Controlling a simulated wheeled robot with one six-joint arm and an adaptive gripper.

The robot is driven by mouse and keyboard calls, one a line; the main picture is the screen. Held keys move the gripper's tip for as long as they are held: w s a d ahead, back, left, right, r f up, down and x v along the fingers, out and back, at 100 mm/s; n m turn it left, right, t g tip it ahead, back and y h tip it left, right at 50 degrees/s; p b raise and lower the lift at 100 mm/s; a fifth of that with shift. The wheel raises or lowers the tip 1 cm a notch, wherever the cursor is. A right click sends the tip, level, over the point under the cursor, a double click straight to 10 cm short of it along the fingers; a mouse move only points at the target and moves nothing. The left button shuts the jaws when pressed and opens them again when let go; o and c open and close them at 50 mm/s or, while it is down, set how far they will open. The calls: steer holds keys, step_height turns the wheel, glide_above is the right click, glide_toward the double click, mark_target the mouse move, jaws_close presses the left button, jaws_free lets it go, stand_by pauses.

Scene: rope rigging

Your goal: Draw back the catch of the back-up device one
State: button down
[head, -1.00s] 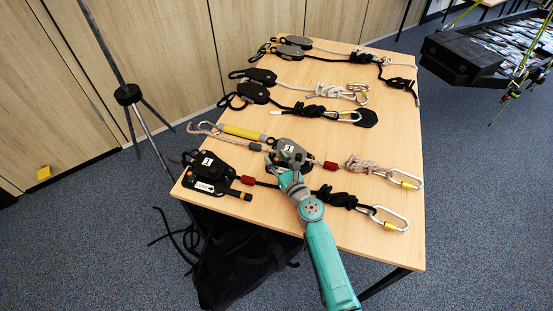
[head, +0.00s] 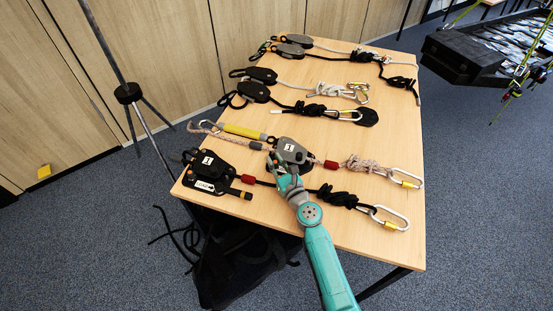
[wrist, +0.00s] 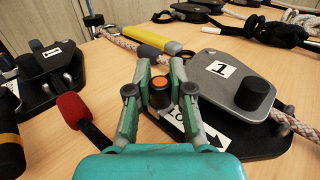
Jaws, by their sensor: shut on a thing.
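The back-up device one (head: 296,152) lies on the table with a pale rope through it. In the wrist view, its grey cover (wrist: 237,91) carries a "1" label and a black knob, over a black base plate with a partly hidden white arrow label. The catch (wrist: 161,84), a dark post with an orange top, stands at the device's near left side. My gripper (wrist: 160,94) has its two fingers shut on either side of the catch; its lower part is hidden. In the head view my gripper (head: 276,163) is at the device's front left edge.
A black device (head: 206,165), also labelled, lies to the left with a black rope and a red sleeve (wrist: 72,111) close to my gripper. A yellow sleeve (head: 243,132) lies behind. Carabiners (head: 405,180) lie right; more rope devices (head: 255,85) lie further back.

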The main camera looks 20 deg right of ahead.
steer(key=shift+s+a+f, duration=0.1)
steer(key=shift+a, duration=0.05)
steer(key=c, duration=1)
jaws_free()
steer(key=s, duration=0.4)
steer(key=s+d, duration=0.1)
steer(key=s, duration=0.3)
steer(key=s+d, duration=0.1)
steer(key=s, duration=0.3)
steer(key=shift+s, duration=0.1)
